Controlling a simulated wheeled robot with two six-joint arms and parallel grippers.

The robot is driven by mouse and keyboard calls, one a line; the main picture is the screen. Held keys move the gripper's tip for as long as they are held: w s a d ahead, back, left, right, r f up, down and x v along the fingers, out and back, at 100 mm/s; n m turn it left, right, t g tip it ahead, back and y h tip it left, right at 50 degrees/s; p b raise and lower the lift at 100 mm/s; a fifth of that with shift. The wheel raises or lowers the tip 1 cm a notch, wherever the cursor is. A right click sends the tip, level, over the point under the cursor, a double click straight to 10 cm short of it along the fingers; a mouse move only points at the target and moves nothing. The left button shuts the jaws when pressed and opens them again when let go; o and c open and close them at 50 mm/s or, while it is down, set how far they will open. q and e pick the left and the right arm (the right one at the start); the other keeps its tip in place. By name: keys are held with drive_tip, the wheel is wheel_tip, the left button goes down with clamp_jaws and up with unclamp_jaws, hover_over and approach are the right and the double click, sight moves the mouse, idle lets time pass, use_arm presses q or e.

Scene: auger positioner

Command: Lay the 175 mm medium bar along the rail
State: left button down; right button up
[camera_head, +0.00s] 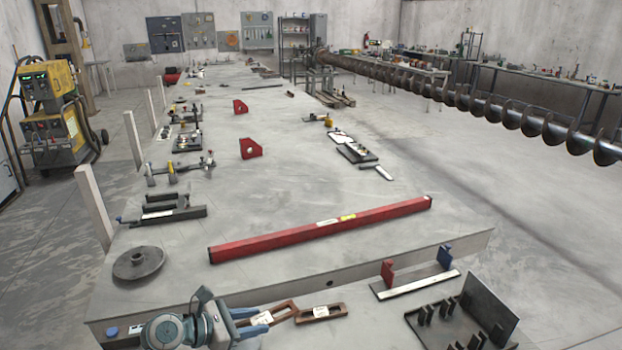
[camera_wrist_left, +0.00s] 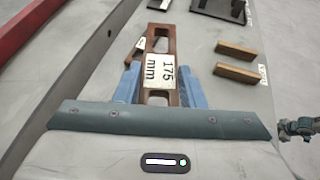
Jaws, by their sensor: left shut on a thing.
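The 175 mm bar (camera_wrist_left: 158,72) is a brown slotted bar with a white "175 mm" label, lying between my blue left fingers in the wrist view. My left gripper (camera_head: 254,319) is shut on this bar (camera_head: 265,317) at the bottom of the head view. I cannot tell whether the bar touches the surface below. A low plate with a red and a blue upright, apparently the rail (camera_head: 418,282), lies to the right of the gripper, with a pale strip along its front. No bar shows on it.
Another brown slotted bar (camera_head: 321,312) lies just right of the held one. Two brass-coloured bars (camera_wrist_left: 236,50) lie to the right in the wrist view. A long red beam (camera_head: 320,230) lies behind. A dark tray with uprights (camera_head: 490,312) stands right of the rail.

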use_arm(q)
drive_tip(key=s+a+r, duration=0.7)
drive_tip(key=r, duration=0.1)
drive_tip(key=shift+s+n+t, duration=0.3)
drive_tip(key=shift+n+t, duration=0.1)
idle(0.5)
